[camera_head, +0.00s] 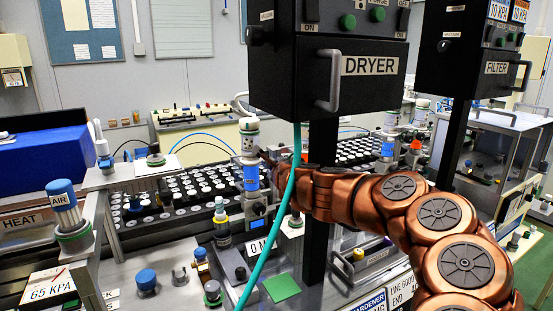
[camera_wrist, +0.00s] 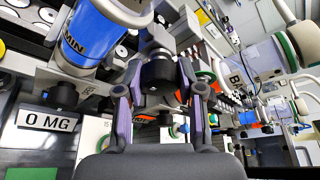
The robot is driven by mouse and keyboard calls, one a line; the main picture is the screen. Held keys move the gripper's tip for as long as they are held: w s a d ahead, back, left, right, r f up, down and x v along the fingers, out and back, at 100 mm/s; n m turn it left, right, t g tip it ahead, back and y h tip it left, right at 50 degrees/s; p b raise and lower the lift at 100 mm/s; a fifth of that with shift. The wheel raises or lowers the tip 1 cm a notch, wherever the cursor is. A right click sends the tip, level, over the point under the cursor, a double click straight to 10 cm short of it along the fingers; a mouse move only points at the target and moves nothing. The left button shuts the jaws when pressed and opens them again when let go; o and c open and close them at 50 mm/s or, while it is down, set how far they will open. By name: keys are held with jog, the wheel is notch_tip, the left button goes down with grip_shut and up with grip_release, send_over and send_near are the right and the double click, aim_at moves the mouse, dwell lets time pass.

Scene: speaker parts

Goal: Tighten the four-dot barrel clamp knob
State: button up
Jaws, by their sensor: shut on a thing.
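In the wrist view, my gripper (camera_wrist: 160,70) has its two purple-grey fingers on either side of a dark round clamp knob (camera_wrist: 158,76), closed on it. I cannot make out the dot marking on the knob. A blue barrel (camera_wrist: 95,30) with white ends stands just left of the fingers. In the head view, my gripper (camera_head: 272,163) reaches in from the right to the upright blue-and-white barrel (camera_head: 251,178). The knob itself is too small and hidden to tell there.
A rack of several white-topped vials (camera_head: 180,195) lies left of the barrel. A 0 MG display (camera_wrist: 47,121) sits close by.

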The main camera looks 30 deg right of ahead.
jog(key=shift+m+y+p, duration=0.3)
jog(key=shift+m+p, duration=0.1)
jog(key=shift+p, duration=0.25)
jog(key=shift+f, duration=0.2)
jog(key=o, duration=1.2)
jog(key=shift+r, duration=0.1)
jog(key=shift+c, duration=0.2)
jog(key=v, duration=1.2)
jog(key=shift+r, duration=0.25)
